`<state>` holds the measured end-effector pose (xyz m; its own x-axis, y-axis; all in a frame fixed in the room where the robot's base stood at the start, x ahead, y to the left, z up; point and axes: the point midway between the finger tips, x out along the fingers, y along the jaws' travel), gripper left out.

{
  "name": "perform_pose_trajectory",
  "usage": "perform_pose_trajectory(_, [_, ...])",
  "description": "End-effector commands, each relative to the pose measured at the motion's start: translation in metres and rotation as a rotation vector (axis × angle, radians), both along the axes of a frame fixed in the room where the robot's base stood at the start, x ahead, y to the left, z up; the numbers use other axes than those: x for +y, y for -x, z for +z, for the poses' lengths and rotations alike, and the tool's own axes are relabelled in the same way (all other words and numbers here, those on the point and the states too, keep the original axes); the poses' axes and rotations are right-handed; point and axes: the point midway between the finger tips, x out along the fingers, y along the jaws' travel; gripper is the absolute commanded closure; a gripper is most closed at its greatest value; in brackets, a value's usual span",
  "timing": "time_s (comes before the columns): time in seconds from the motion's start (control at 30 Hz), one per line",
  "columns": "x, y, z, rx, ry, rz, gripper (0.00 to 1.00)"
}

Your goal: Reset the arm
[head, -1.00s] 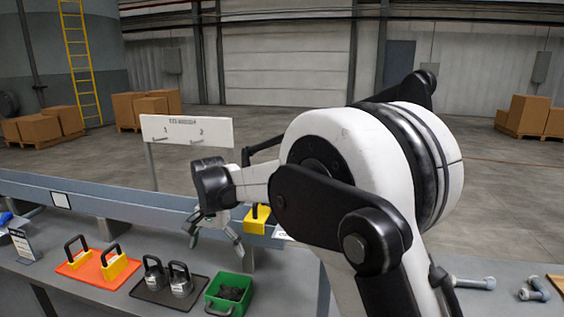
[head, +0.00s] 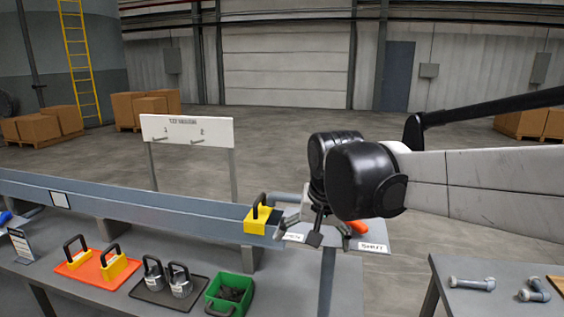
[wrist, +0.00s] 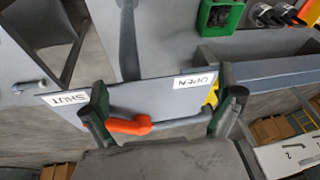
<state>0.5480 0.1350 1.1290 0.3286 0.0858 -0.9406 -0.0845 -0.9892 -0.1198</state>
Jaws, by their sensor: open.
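My arm reaches in from the right in the head view. My gripper (head: 308,232) is open and points down over the labelled valve plate. In the wrist view its two fingers (wrist: 165,98) stand wide apart above the plate (wrist: 165,92), which reads SHUT at one end and OPEN at the other. A lever with an orange grip (wrist: 130,126) runs across between the fingers; the orange end is close to the finger on the SHUT side. The orange grip (head: 358,227) shows partly behind my wrist in the head view. I cannot tell whether a finger touches the lever.
A yellow block with a black handle (head: 257,219) sits on the rail just left of my gripper. A green bin (head: 230,294), a dark mat with two weights (head: 168,280) and an orange mat (head: 91,266) lie on the left bench. Bolts (head: 472,283) lie on the right table.

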Motion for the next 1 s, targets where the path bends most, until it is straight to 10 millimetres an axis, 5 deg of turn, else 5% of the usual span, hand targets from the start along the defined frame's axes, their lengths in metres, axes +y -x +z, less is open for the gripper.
perform_pose_trajectory(0.27, [-0.058,0.063,-0.001,-0.097,0.025,0.021,0.00])
perform_pose_trajectory(0.6, [-0.110,0.137,-0.025,-0.215,0.081,0.048,0.00])
perform_pose_trajectory(1.0, [-0.135,0.179,-0.053,-0.288,0.131,0.065,0.00])
